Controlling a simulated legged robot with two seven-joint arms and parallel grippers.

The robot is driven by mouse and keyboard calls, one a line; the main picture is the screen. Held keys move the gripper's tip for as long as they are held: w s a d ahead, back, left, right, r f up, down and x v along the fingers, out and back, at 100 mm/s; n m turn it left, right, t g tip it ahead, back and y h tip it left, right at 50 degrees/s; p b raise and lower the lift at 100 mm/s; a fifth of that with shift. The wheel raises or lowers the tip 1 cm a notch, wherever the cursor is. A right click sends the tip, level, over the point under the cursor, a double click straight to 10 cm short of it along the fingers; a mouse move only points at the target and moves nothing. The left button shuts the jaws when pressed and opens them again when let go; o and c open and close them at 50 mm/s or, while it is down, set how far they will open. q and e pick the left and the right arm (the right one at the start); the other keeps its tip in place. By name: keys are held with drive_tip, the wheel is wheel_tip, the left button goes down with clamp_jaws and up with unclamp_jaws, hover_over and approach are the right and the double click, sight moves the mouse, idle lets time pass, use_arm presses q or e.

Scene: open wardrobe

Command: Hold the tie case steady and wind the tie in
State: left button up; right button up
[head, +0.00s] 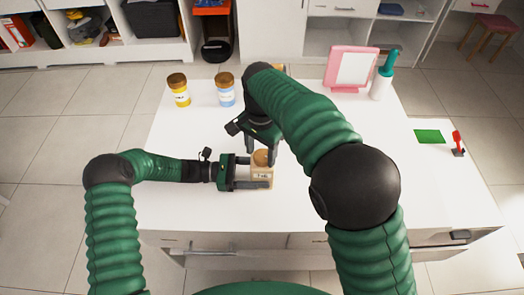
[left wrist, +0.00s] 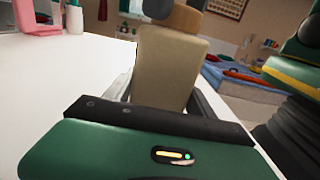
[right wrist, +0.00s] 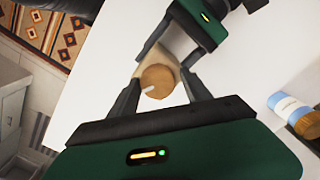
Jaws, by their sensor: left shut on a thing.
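The tie case, a tan upright box (head: 262,174) with a round wooden knob (head: 261,157) on top, stands on the white table. My left gripper (head: 255,172) is shut on its body from the left; the case also fills the left wrist view (left wrist: 172,68). My right gripper (head: 262,147) comes from above, with its fingers either side of the knob. In the right wrist view the knob (right wrist: 157,79) sits between the spread fingers, with a gap on the right side. A small white mark shows at the knob's edge. I cannot make out the tie itself.
A yellow jar (head: 179,90) and a blue-labelled jar (head: 225,90) stand at the back left. A pink frame (head: 352,67) and a green-topped bottle (head: 381,82) stand at the back right. A green card (head: 430,136) lies far right. The table's left part is clear.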

sight(262, 154)
drive_tip(key=shift+o, duration=1)
drive_tip(key=shift+d, duration=0.1)
wheel_tip(262, 154, up, 12)
drive_tip(key=shift+w+f, duration=0.15)
